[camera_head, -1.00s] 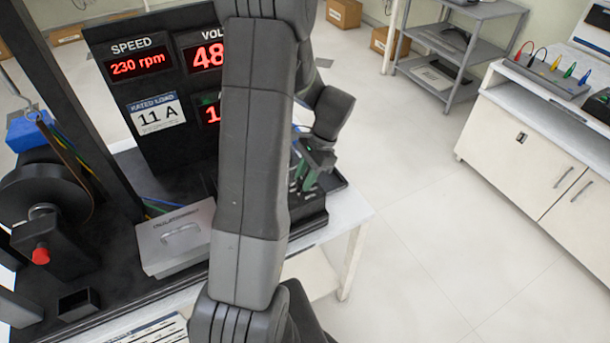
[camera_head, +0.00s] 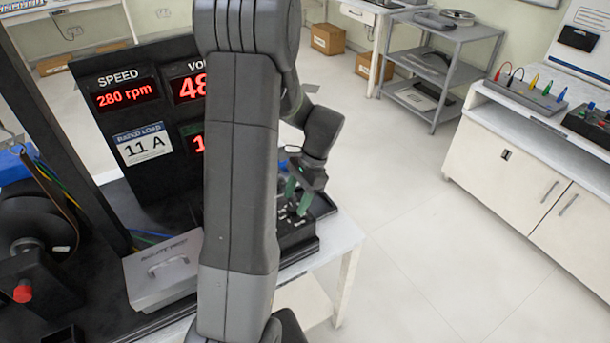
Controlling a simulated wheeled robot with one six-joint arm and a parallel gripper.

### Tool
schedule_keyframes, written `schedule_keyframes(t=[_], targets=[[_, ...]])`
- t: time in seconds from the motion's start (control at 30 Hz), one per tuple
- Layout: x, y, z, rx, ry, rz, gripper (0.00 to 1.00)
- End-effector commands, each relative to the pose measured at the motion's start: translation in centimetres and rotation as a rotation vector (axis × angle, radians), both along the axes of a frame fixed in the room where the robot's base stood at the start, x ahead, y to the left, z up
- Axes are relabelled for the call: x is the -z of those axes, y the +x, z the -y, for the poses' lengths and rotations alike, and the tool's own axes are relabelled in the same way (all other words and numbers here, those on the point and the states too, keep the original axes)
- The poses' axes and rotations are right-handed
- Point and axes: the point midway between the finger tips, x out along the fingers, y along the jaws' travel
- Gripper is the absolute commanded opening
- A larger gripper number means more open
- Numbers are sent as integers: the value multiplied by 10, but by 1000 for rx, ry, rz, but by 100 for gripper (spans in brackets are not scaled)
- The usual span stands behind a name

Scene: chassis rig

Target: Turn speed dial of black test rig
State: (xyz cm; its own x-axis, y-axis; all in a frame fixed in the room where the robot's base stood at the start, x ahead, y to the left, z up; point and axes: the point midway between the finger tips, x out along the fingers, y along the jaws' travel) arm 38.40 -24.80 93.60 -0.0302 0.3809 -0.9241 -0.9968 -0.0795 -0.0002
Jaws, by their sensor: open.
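The black test rig has an upright display panel (camera_head: 168,182) with red readouts. Its speed display (camera_head: 127,93) reads 280 rpm. A second display at the top, partly behind my arm, shows a digit string starting with 48. A label below reads 11 A rated load. My gripper (camera_head: 297,197) is at the right end of the rig, pointing down with green fingers apart over the black control box (camera_head: 298,235). The speed dial cannot be made out; my arm and gripper cover much of the box. Contact with it cannot be told.
A grey lidded box (camera_head: 165,272) sits on the rig's base left of my arm. A motor wheel with a red knob (camera_head: 23,293) is at far left. A grey shelf (camera_head: 440,65) and white cabinet (camera_head: 540,160) stand to the right, with open floor between.

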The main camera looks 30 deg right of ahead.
Motion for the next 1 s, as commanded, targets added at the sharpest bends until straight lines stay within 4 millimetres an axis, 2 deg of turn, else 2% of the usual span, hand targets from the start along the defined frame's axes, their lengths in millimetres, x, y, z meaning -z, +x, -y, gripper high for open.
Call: schedule_keyframes(t=[0.3, 0.5, 0.7, 1.0], targets=[[-67, 2, 29, 2, -4, 4, 52], [-97, 3, 41, 2, -1, 2, 52], [-109, 3, 45, 2, 0, 0, 52], [-109, 3, 45, 2, 1, -1, 52]])
